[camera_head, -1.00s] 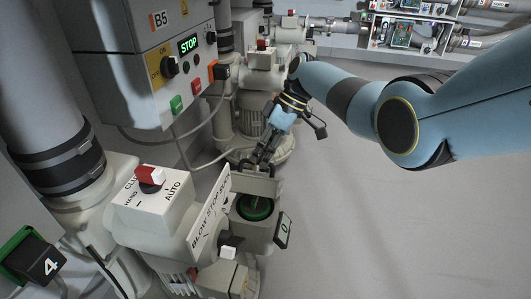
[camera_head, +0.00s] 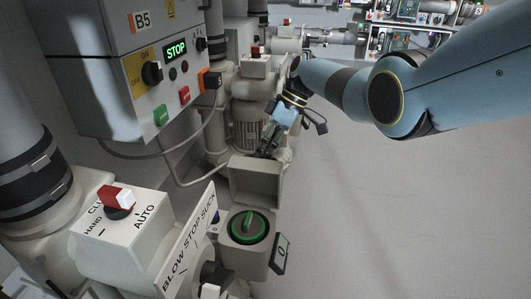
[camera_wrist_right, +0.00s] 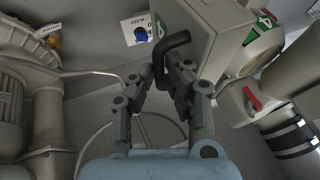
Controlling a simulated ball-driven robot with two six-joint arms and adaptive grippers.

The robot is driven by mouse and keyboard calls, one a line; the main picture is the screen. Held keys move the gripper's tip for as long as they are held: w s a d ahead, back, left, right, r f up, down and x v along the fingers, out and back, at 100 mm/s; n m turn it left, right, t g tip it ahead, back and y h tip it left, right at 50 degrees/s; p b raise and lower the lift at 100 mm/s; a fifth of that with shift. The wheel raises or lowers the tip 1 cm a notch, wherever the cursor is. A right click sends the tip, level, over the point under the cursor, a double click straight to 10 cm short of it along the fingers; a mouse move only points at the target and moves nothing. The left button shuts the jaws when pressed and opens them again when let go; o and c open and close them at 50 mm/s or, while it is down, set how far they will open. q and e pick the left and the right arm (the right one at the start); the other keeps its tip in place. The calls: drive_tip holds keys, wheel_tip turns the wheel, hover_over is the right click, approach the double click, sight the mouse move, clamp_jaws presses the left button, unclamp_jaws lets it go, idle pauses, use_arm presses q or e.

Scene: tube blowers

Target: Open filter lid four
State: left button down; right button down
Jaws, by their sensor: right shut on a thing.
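The filter lid (camera_head: 256,184) is a beige open-fronted box, swung up and tilted back at the far side of its housing. My right gripper (camera_head: 266,152) is behind the lid's upper edge. In the right wrist view, the right gripper (camera_wrist_right: 168,80) is shut on a black handle (camera_wrist_right: 176,48) next to the beige box (camera_wrist_right: 205,35). The left gripper is not in view.
A beige unit with a red-white switch (camera_head: 118,198) and a "BLOW STOP SUCK" panel (camera_head: 190,238) stands at the left. The B5 control box (camera_head: 150,60) shows STOP. A motor (camera_head: 247,125) stands behind the lid. The floor to the right is clear.

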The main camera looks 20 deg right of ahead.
drive_tip(key=shift+s+f, duration=0.15)
drive_tip(key=shift+f, duration=0.25)
drive_tip(key=c, duration=1.4)
unclamp_jaws()
drive_tip(key=shift+r, duration=0.1)
drive_tip(key=shift+d+r, duration=0.1)
drive_tip(key=v, duration=1.1)
drive_tip(key=shift+w+d+r, duration=0.15)
drive_tip(key=shift+w+r, duration=0.1)
drive_tip(key=shift+r, duration=0.1)
